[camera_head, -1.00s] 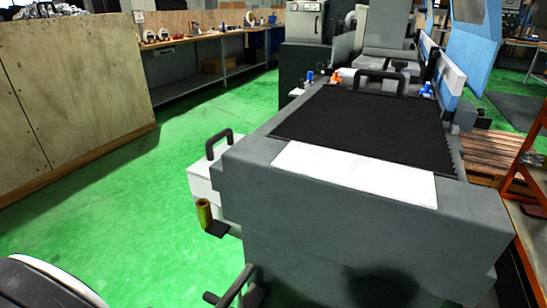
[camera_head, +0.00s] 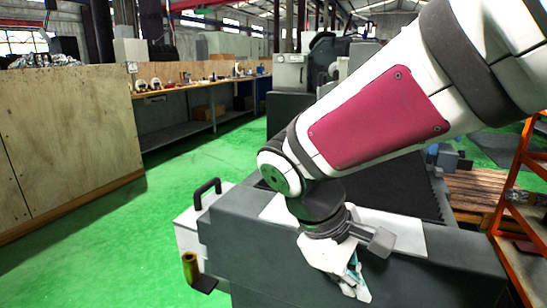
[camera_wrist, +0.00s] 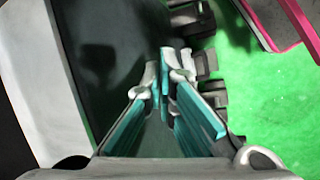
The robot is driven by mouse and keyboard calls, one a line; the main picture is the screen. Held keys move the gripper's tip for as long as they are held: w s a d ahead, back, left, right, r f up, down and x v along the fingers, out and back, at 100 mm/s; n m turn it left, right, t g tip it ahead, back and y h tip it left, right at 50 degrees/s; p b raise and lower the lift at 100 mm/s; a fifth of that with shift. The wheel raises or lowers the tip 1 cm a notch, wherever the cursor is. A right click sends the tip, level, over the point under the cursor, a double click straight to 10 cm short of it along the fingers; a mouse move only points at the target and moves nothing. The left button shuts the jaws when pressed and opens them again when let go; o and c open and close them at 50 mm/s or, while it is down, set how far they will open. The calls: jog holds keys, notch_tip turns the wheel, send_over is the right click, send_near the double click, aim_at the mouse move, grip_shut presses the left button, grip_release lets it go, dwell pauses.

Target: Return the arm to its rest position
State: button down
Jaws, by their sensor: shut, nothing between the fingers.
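My arm comes into the head view from the upper right and bends down at the wrist. My gripper (camera_head: 352,282) hangs in front of the near end of the grey grinder (camera_head: 240,240). In the wrist view, the teal-lined fingers of my gripper (camera_wrist: 165,82) are shut with nothing between them. That view looks down past a dark grey surface and a white panel to green floor. My arm hides much of the grinder's black top and white plate (camera_head: 410,238). I cannot tell the exact gap between fingers and grinder.
A black handle (camera_head: 207,190) sticks up at the grinder's left side. A plywood partition (camera_head: 75,125) stands at the far left, with a workbench (camera_head: 200,85) behind it. Green floor (camera_head: 150,240) lies clear between. An orange rack (camera_head: 520,195) and a wooden pallet (camera_head: 475,190) are at the right.

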jog(key=s+d+r+m+y, duration=0.1)
jog(key=s+d+m+y, duration=0.3)
jog(key=s, duration=0.6)
jog(key=s+d+r+m+y, duration=0.1)
jog(key=s+d+r+m, duration=0.15)
jog(key=s+m, duration=0.55)
notch_tip(320, 180, up, 24)
jog(key=s+n+t+p, duration=0.1)
jog(key=n+t+p, duration=0.1)
jog(key=p, duration=2.1)
jog(key=shift+s+t, duration=0.25)
jog(key=shift+t, duration=0.55)
jog(key=shift+d, duration=0.1)
